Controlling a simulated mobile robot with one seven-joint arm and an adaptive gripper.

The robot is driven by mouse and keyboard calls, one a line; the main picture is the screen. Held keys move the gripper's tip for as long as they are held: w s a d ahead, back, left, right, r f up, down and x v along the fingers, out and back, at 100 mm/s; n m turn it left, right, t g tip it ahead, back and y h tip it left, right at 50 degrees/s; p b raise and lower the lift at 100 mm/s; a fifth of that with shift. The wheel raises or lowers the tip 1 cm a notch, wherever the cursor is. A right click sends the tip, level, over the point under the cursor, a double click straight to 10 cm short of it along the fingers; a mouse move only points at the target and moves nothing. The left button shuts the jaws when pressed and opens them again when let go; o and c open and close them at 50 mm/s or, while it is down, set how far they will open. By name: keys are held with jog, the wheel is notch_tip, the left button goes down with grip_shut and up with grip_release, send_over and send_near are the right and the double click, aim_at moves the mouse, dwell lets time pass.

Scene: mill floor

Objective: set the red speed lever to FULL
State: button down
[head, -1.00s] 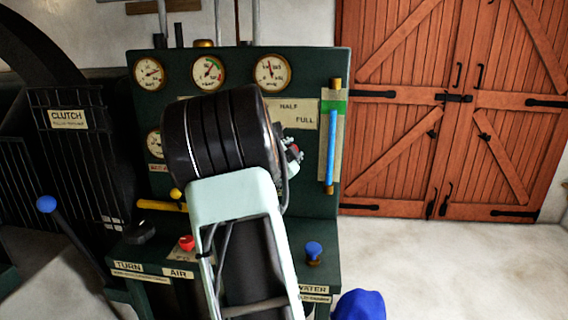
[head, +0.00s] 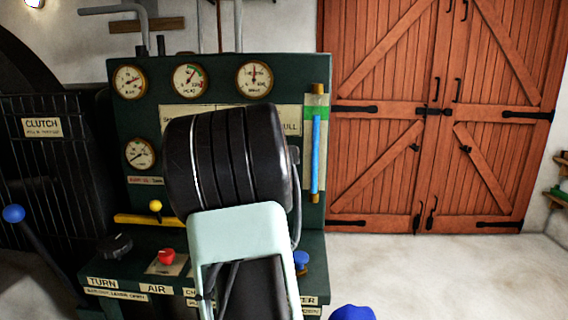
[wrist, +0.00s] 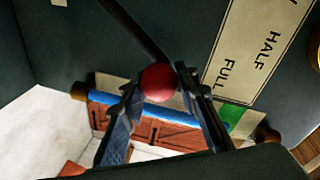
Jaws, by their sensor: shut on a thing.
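The red ball knob (wrist: 158,82) of the speed lever is between the fingers of my gripper (wrist: 156,90) in the wrist view, and the gripper is shut on it. Its dark rod (wrist: 133,28) runs up and left from the knob. The cream speed plate (wrist: 246,55) shows HALF and FULL, and FULL lies just right of the gripper in that view. In the head view my wrist hides the lever, the knob and my fingers, and only the plate's right end with "ULL" (head: 291,127) shows beside it.
A blue-filled sight tube (head: 316,158) stands at the panel's right edge, and behind the fingers in the wrist view (wrist: 145,110). Gauges (head: 190,80) line the panel top. A yellow lever (head: 150,218), red knob (head: 166,256) and blue knob (head: 301,259) are lower. Free floor lies right.

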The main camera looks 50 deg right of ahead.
jog(key=shift+s+f, duration=0.1)
jog(key=shift+f, duration=0.05)
jog(key=c, duration=1.5)
grip_release()
jog(key=shift+d, duration=0.1)
jog(key=shift+o, duration=0.2)
jog(key=shift+s+a, duration=0.1)
jog(key=shift+a, duration=0.25)
jog(key=v, duration=1.1)
jog(key=shift+s, duration=0.2)
jog(key=shift+a, duration=0.1)
